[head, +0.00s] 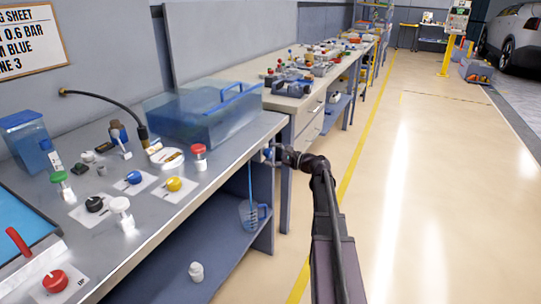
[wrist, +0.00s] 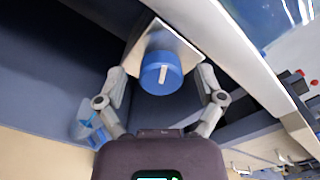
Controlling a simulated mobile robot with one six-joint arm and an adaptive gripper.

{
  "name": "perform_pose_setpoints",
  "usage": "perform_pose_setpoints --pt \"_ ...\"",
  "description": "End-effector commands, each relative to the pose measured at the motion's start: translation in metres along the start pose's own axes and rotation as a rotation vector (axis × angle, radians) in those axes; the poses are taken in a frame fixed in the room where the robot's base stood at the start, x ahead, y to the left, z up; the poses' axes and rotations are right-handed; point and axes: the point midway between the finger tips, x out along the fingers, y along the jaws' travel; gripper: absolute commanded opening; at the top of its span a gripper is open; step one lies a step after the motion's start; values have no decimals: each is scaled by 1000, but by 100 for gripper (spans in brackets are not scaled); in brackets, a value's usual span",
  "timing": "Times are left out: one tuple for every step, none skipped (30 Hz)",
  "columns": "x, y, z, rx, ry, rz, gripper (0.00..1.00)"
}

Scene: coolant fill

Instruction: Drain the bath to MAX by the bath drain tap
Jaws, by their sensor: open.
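The bath (head: 205,112) is a translucent blue tank on the metal bench, with a blue handle on top. A blue knob with a white mark (wrist: 160,72), which looks like the bath drain tap, sits on a pale square plate (wrist: 178,38); the mark is nearly upright in the wrist view. My gripper (head: 275,153) is at the bench's right end in the head view. In the wrist view my gripper (wrist: 162,78) is open, its fingers on either side of the knob with gaps visible. The bath's level and any MAX mark cannot be read.
A jug (head: 252,214) stands on the lower shelf, and a thin blue line runs down to it; stream or tube, I cannot tell. Several coloured knobs and a black hose (head: 108,100) are on the bench.

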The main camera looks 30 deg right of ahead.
Motion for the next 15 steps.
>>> perform_pose_setpoints --pt "-1 0 0 0 0 0 87" --pt "-2 0 0 0 0 0 87" --pt "-4 0 0 0 0 0 87" --pt "-5 0 0 0 1 -1 87" --pt "-7 0 0 0 1 -1 87" --pt "-10 0 0 0 1 -1 87" --pt "-12 0 0 0 1 -1 87" --pt "-14 0 0 0 1 -1 87" --pt "-18 0 0 0 1 -1 87" --pt "-22 0 0 0 1 -1 87" --pt "-26 1 0 0 1 -1 87" --pt "-31 0 0 0 1 -1 87" --pt "-36 0 0 0 1 -2 87" --pt "-40 0 0 0 2 -2 87" --pt "-46 1 1 0 2 -2 87"
